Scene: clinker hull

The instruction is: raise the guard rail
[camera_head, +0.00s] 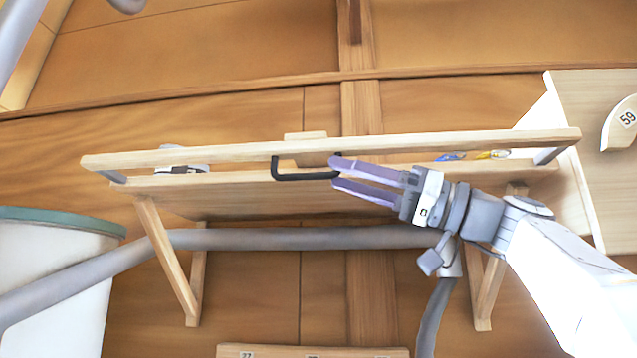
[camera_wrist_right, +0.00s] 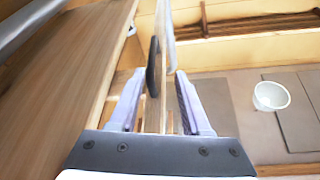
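The guard rail (camera_head: 220,153) is a long pale wooden bar along the front of a wall shelf, with a grey bracket at each end. A black U-shaped handle (camera_head: 300,177) hangs from its middle; it also shows as a dark upright strip in the right wrist view (camera_wrist_right: 153,68). My right gripper (camera_head: 333,172) is open at the handle's right end. In the right wrist view, its fingertips (camera_wrist_right: 159,73) stand on either side of the handle with gaps showing. I cannot tell whether either finger touches it. My left gripper is not in view.
The shelf (camera_head: 240,190) holds a white item at left and small blue and yellow items (camera_head: 492,155) at right. A grey pipe (camera_head: 290,238) runs below it. A white bin with a green rim (camera_head: 60,220) stands at left. A white bowl (camera_wrist_right: 271,96) shows in the wrist view.

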